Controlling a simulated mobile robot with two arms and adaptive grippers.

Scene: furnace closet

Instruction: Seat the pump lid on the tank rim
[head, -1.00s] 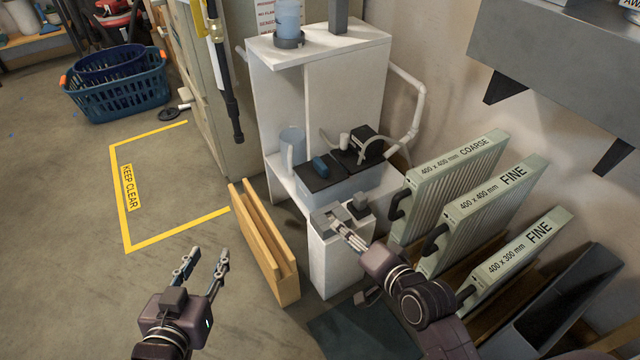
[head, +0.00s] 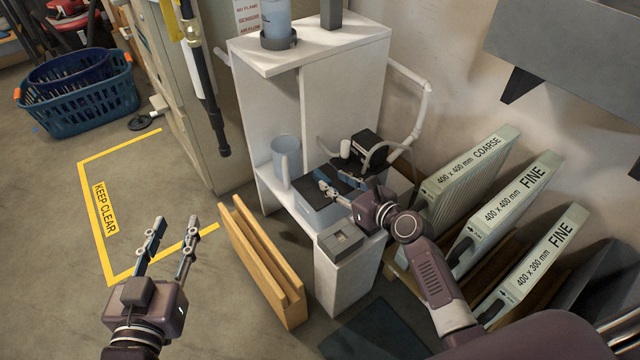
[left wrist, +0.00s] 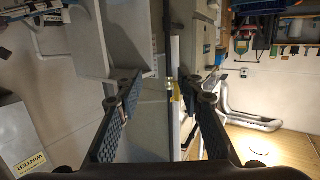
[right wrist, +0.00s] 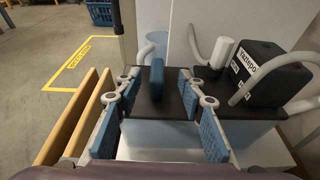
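The black pump lid (right wrist: 145,103) lies on top of the pale blue tank (right wrist: 160,139), with a blue upright handle (right wrist: 157,78). I cannot tell whether it is flush with the rim. A black pump box (right wrist: 268,72) with a white label stands at its right; it also shows in the head view (head: 366,145). My right gripper (right wrist: 158,77) is open, its blue-padded fingers on either side of the handle with a gap at each side. In the head view the right gripper (head: 334,181) partly covers the lid. My left gripper (head: 177,226) is open and empty above the floor.
A white shelf unit (head: 340,85) surrounds the tank at the back. A clear jug (head: 285,155) stands left of it. A white stand with a grey block (head: 341,239) is in front. A wooden rack (head: 262,262) stands left, filters (head: 505,205) right.

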